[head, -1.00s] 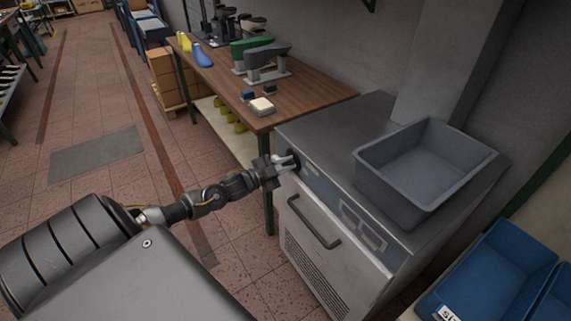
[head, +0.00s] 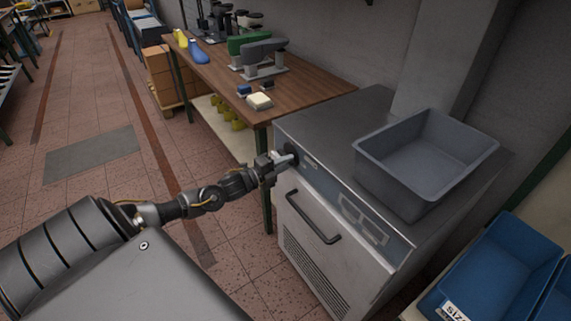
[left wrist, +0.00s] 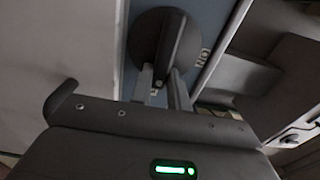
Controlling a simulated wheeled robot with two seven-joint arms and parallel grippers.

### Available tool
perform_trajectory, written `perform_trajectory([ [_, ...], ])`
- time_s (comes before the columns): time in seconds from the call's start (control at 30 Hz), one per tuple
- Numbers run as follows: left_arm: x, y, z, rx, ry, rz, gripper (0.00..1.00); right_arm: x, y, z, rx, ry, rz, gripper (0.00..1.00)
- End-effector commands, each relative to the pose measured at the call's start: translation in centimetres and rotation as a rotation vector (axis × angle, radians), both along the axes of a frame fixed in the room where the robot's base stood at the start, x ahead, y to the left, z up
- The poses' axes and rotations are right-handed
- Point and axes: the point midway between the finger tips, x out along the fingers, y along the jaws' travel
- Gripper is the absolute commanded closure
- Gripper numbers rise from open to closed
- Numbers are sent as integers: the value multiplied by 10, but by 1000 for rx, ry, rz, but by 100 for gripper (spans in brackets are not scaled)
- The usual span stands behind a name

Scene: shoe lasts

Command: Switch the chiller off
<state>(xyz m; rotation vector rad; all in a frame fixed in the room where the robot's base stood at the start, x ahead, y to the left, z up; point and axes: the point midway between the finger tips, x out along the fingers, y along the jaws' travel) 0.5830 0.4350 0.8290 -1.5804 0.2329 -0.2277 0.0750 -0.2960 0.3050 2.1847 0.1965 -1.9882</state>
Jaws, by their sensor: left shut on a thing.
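The chiller (head: 330,262) is a steel cabinet with a handled front door and a blue-grey control strip along its top front edge. A round dark knob (head: 291,157) sits at the left end of that strip. In the left wrist view the knob (left wrist: 158,35) has a raised grip bar, with an "ON" label beside it. My left gripper (head: 285,160) is at the knob, shut on its bar; its two fingers (left wrist: 164,84) lie on either side of the bar's end. The fingers partly hide the markings below the knob. My right gripper does not show.
A grey bin (head: 425,160) stands on the chiller top. Blue bins (head: 490,268) are at the lower right. A wooden bench (head: 300,92) with shoe lasts and tools adjoins the chiller behind. The tiled floor at the left is open.

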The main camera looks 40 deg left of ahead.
Motion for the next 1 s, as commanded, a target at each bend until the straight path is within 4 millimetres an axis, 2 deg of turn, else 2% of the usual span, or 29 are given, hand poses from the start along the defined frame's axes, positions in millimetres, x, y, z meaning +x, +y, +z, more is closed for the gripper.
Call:
perform_trajectory([
  [0.6, 0, 0, -1, 39, -11, 0, 100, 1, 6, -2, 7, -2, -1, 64],
  [0.63, 0, 0, -1, 39, -11, 0, 80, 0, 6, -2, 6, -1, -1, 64],
  [0.77, 0, 0, -1, 38, -10, 0, 63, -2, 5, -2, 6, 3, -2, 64],
  [1.0, 0, 0, -1, 37, -10, 0, 61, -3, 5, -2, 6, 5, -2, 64],
])
